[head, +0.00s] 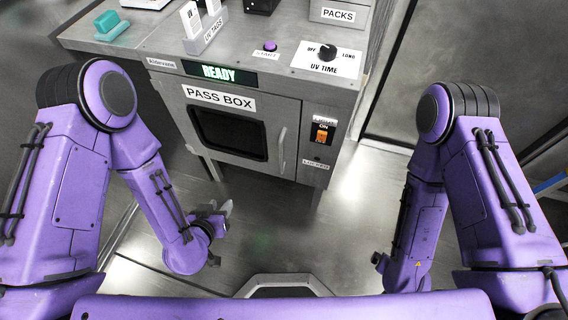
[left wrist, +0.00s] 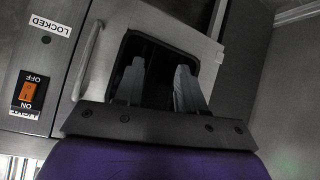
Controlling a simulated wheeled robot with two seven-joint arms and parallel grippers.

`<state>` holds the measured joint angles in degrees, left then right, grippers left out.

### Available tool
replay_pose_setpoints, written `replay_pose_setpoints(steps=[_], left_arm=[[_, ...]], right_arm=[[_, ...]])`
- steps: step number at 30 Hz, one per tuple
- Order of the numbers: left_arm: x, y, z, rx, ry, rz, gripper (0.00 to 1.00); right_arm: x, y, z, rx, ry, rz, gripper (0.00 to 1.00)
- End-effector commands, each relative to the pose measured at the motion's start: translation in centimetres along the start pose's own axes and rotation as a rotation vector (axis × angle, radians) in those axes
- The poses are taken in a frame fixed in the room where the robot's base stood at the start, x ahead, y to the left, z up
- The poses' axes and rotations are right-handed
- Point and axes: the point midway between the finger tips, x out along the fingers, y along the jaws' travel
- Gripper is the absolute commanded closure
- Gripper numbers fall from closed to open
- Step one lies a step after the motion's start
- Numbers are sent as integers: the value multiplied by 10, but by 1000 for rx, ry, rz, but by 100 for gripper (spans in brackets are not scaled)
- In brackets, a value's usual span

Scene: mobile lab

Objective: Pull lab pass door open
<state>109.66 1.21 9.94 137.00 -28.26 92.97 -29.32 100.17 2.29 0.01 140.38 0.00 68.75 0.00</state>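The pass box door (head: 258,151) is on the front of the grey cabinet under the PASS BOX label and looks shut. It has a dark window and a pale vertical bar handle (head: 282,138) at its right edge. The door's window (left wrist: 152,55) and handle (left wrist: 86,60) also show in the left wrist view. My left gripper (head: 223,210) is in front of and below the door, apart from the handle. Its two fingers (left wrist: 160,88) are spread with nothing between them. My right gripper (head: 379,260) is low on the right, mostly hidden by its arm.
An orange switch (head: 322,134) and a LOCKED label (head: 316,164) sit right of the door. The READY display (head: 219,73) is above it. The cabinet top holds a purple START button (head: 270,45), a UV TIME knob (head: 327,53) and a UV PASS rack (head: 207,38). The floor ahead is clear.

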Motion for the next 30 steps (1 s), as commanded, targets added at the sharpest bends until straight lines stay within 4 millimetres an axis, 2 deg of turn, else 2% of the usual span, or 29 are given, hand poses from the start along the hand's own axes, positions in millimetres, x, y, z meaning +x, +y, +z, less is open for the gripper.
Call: replay_pose_setpoints(steps=[1, 3, 7, 10, 14, 17, 24, 30], left_arm=[[41, 18, 13, 62, 113, 86, 61], [58, 50, -6, 147, 274, 194, 61], [66, 93, -32, 246, 505, 317, 61], [62, 111, -46, 283, 603, 361, 61], [62, 122, -58, 297, 642, 377, 61], [74, 130, -69, 296, 642, 377, 61], [115, 152, -95, 295, 638, 376, 61], [133, 162, -107, 296, 635, 376, 61]], right_arm=[[54, -5, 22, 0, 0, 0, 0], [82, -8, 34, 0, 1, 0, 0], [116, -11, 47, 0, 1, -1, 0], [125, -12, 51, 1, 1, -1, 0], [123, -12, 50, 1, 2, -1, 0], [119, -11, 48, 1, 2, -1, 0], [121, -12, 49, 1, 2, -1, 0], [123, -12, 50, 1, 2, -1, 0]])
